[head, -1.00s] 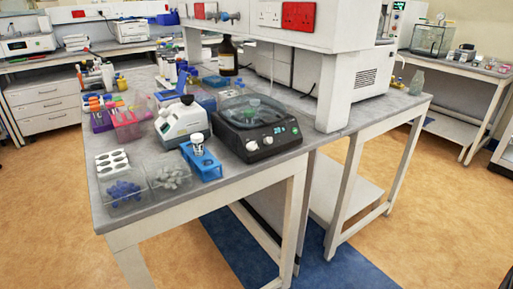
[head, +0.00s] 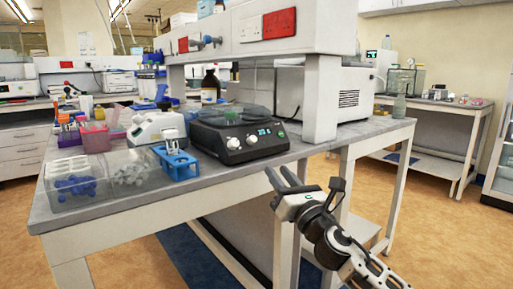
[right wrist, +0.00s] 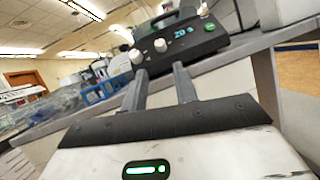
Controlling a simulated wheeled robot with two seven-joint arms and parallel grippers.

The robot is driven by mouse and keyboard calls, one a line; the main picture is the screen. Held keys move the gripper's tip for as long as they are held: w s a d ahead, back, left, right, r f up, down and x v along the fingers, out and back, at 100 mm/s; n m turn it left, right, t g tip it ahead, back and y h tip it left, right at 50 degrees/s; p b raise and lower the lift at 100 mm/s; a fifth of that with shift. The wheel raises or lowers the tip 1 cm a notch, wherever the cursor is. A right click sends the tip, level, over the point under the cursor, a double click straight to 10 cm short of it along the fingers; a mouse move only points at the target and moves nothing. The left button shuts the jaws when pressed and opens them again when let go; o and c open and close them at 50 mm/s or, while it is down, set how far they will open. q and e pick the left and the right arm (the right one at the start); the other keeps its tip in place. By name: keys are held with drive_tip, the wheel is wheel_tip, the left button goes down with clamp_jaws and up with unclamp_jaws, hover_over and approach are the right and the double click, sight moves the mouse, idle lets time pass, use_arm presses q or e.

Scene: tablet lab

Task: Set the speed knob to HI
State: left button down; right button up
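A black device (head: 238,135) with a round clear-lidded top stands on the bench. Its front has two white knobs, a left one (head: 233,143) and a right one (head: 252,139), a lit display (head: 264,132) and a green button (head: 281,134). Their labels are too small to read. In the right wrist view the left knob (right wrist: 135,56), right knob (right wrist: 160,45) and display (right wrist: 182,33) lie beyond my fingertips. My right gripper (head: 277,170) is open and empty, in front of and below the device, apart from it; its fingers (right wrist: 159,70) stand apart. My left gripper is out of view.
The bench's front edge (head: 190,195) lies between my right gripper and the device. A blue rack (head: 178,163) stands left of the device, with clear bins (head: 75,190) farther left. A white shelf post (head: 321,100) rises behind on the right.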

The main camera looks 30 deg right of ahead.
sight(255, 142)
drive_tip(key=x, duration=1.2)
drive_tip(key=shift+w+a+f, duration=0.1)
drive_tip(key=shift+w, duration=0.05)
drive_tip(key=shift+p, duration=0.3)
clamp_jaws()
